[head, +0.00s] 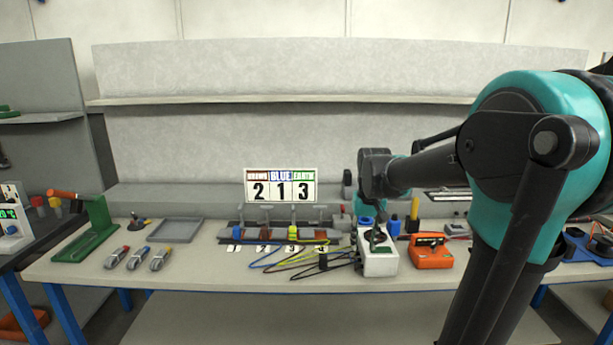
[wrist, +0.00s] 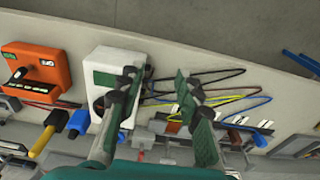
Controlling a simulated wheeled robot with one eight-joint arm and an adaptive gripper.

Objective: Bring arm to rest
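My gripper (wrist: 160,92) shows in the wrist view with its two dark fingers apart and nothing between them. It is above the workbench (wrist: 215,62), over the area beside the white device (wrist: 112,62). In the head view my arm reaches in from the right, and the gripper end hangs over the white device (head: 378,259); the fingers are small and partly hidden there. Whether the fingers touch the device cannot be told.
An orange device (head: 430,252) stands right of the white one. Coloured cables (head: 300,262) and a connector fixture lie left of it, under a number sign (head: 281,186). A grey tray (head: 175,230), several small tools and a green stand (head: 92,232) are farther left.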

